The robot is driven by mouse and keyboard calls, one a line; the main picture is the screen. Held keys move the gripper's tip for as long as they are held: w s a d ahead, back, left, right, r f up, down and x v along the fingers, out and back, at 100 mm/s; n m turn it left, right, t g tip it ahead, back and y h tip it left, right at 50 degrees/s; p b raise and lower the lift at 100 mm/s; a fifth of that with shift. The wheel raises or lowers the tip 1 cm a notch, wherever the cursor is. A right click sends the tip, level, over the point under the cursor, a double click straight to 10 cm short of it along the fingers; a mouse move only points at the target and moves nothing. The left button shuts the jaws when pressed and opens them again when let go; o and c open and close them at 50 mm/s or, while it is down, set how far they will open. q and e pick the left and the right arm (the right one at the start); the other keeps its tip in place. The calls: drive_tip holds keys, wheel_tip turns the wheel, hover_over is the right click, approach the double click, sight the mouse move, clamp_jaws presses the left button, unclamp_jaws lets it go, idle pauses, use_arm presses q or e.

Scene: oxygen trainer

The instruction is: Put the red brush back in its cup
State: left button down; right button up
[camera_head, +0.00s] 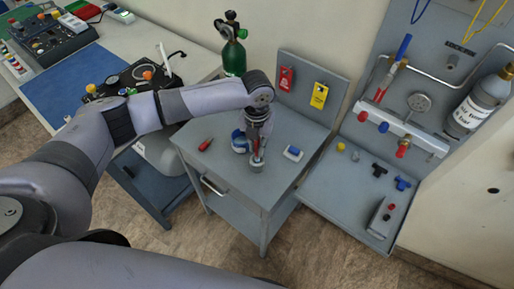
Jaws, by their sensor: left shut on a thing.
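My left gripper (257,150) points down over the top of the grey cart (278,188). It is shut on a thin red thing, which I take for the red brush (256,157); little of it shows between the fingers. A small dark grey cup (257,168) stands right under the fingertips. I cannot tell whether the brush's lower end is inside the cup or in front of it. My right gripper is not in view.
A blue and white object (239,143) stands close left of the gripper. A small red item (205,145) lies farther left, and a white and blue block (293,153) lies to the right. Red and yellow tags (319,95) hang on the back panel. The cart's front is clear.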

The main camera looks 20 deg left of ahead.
use_arm(q)
drive_tip(key=shift+f, duration=1.35)
drive_tip(key=c, duration=1.6)
unclamp_jaws()
wheel_tip(320, 180, up, 12)
drive_tip(key=b, duration=0.2)
drive_tip(key=shift+r+b, duration=0.1)
drive_tip(key=shift+b, duration=0.2)
